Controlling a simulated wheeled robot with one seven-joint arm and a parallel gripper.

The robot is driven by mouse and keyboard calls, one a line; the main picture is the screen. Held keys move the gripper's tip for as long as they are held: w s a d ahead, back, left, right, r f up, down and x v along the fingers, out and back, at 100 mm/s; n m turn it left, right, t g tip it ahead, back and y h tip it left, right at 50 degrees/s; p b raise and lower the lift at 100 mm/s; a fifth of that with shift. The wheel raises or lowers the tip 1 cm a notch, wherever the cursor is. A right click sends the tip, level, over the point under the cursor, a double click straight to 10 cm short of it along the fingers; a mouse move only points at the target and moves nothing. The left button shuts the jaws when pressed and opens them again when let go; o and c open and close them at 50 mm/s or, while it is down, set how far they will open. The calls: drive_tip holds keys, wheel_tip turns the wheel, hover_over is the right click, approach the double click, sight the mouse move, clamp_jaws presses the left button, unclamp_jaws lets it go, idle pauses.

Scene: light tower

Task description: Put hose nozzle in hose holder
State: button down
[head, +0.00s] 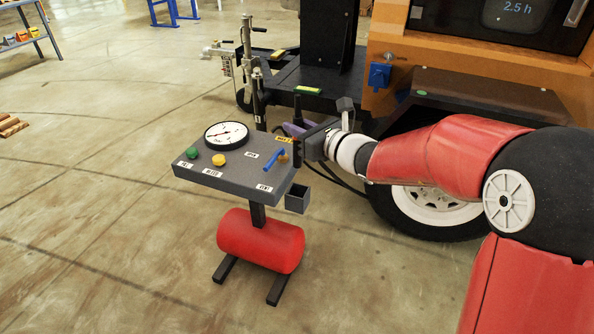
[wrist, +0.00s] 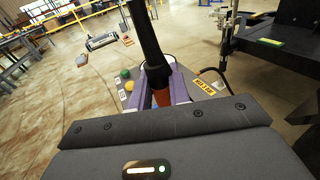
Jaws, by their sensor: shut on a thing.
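My gripper (head: 292,129) is shut on the hose nozzle (head: 297,108). In the wrist view the nozzle (wrist: 149,40) is a black tapered piece with an orange-red part between the purple fingers (wrist: 162,88). In the head view it stands roughly upright behind the far right corner of the grey control panel, and its lower part is hard to make out. A small dark open-topped box (head: 297,199), which looks like the hose holder, sits at the panel's right side. My gripper is above and behind this box, with the nozzle outside it.
The grey panel (head: 215,178) carries a gauge (head: 226,135), green and yellow knobs and a blue lever (head: 273,158). A red tank (head: 261,241) is below. The orange machine (head: 480,62) and its wheel (head: 437,207) stand behind and right.

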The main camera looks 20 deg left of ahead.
sight(300, 165)
wheel_tip(300, 165, down, 11)
drive_tip(key=shift+r, duration=0.1)
idle(0.3)
drive_tip(key=shift+b, duration=0.3)
drive_tip(key=shift+f+b, duration=0.35)
drive_tip(key=shift+b, duration=0.1)
drive_tip(key=shift+f+b, duration=0.25)
drive_tip(key=shift+b, duration=0.05)
drive_tip(key=c, duration=1.3)
unclamp_jaws()
drive_tip(key=shift+r, duration=0.15)
